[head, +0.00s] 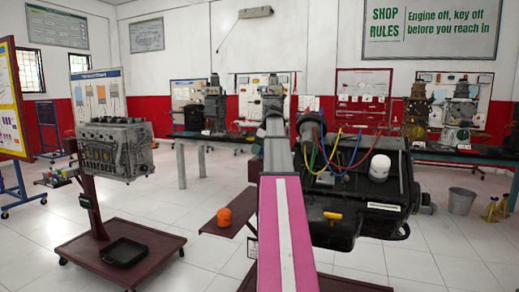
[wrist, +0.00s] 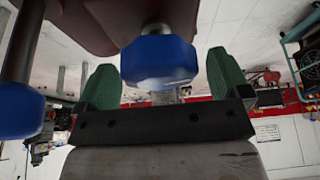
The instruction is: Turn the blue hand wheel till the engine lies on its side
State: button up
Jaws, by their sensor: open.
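In the wrist view, my gripper (wrist: 162,70) is open, with a green finger on each side. A blue knob (wrist: 158,62) on a metal stem sits between the fingers, with a visible gap on both sides. A second blue knob (wrist: 18,108) on a dark rod is at the left, outside the fingers. Both look like parts of the blue hand wheel; its rim is not clear. In the head view, a black engine (head: 345,215) with coloured wires and a white filter is right of my arm. The arm hides part of it. The gripper and wheel cannot be made out there.
A grey engine (head: 115,150) hangs on a dark red wheeled stand (head: 125,245) at the left, with a black tray (head: 124,252). An orange object (head: 224,217) rests on a dark red shelf (head: 240,224). A bucket (head: 461,201) stands at the right. Open tiled floor lies between.

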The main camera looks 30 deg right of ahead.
jog(key=c, duration=0.9)
jog(key=shift+m, duration=0.3)
jog(key=m, duration=0.2)
jog(key=m+t+h, duration=0.1)
jog(key=m, duration=0.1)
jog(key=shift+m+h, duration=0.3)
jog(key=m+h, duration=0.2)
jog(key=m, duration=0.3)
jog(key=m+h, duration=0.1)
jog(key=m, duration=0.2)
jog(key=m+h, duration=0.1)
jog(key=m, duration=0.1)
jog(key=shift+m+g, duration=0.3)
jog(key=shift+m, duration=0.1)
jog(key=m+g+h, duration=0.1)
jog(key=m, duration=0.3)
jog(key=shift+m, duration=0.4)
